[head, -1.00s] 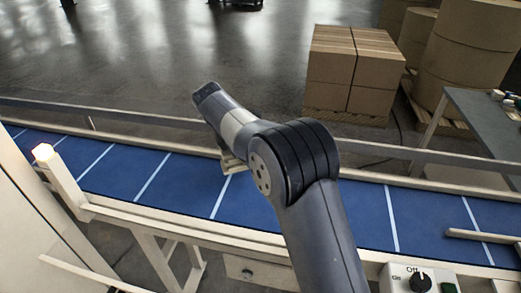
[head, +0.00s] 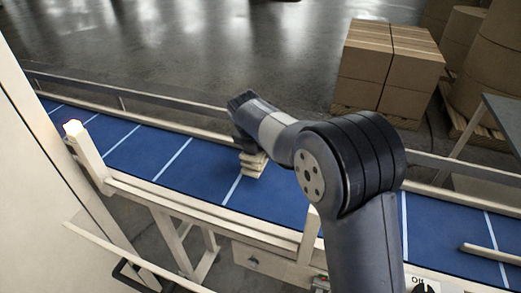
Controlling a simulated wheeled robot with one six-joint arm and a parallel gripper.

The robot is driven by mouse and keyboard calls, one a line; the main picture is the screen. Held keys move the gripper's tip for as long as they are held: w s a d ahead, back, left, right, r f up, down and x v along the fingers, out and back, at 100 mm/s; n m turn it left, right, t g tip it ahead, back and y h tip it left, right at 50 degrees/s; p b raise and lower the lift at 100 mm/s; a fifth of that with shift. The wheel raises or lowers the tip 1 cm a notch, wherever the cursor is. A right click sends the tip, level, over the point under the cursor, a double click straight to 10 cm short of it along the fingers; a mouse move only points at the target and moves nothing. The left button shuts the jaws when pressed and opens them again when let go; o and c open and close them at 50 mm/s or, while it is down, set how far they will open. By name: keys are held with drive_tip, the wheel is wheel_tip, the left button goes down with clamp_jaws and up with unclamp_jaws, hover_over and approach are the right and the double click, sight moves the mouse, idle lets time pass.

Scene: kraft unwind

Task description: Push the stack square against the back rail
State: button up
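A small stack (head: 252,167) of pale, cream flat pieces sits on the blue conveyor belt (head: 205,165), close to its far side. The back rail (head: 150,110) is a pale beam running along the far edge of the belt. My arm reaches over the belt from the lower right, and its end is at the stack. My gripper's fingers are hidden behind or beneath the wrist, so I cannot see whether they touch the stack. Part of the stack is covered by my arm, and any gap between stack and rail is unclear.
A front rail (head: 180,207) with a pale post (head: 86,150) bounds the near side. A short pale bar (head: 490,254) lies across the belt at right. Cardboard boxes (head: 385,65) on a pallet stand behind. The belt left of the stack is clear.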

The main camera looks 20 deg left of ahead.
drive_tip(key=shift+f+b, duration=1.1)
drive_tip(key=shift+f, duration=0.9)
drive_tip(key=shift+w+r+p, duration=0.15)
drive_tip(key=shift+w+p, duration=0.75)
drive_tip(key=shift+w, duration=0.2)
idle(0.7)
drive_tip(key=shift+s+f, duration=0.2)
idle(0.5)
drive_tip(key=o, duration=1.1)
drive_tip(key=shift+c, duration=0.2)
drive_tip(key=b+v, duration=0.1)
drive_tip(key=v, duration=0.9)
drive_tip(key=shift+s+r+b, duration=0.15)
drive_tip(key=shift+r+b, duration=0.15)
drive_tip(key=shift+r, duration=0.05)
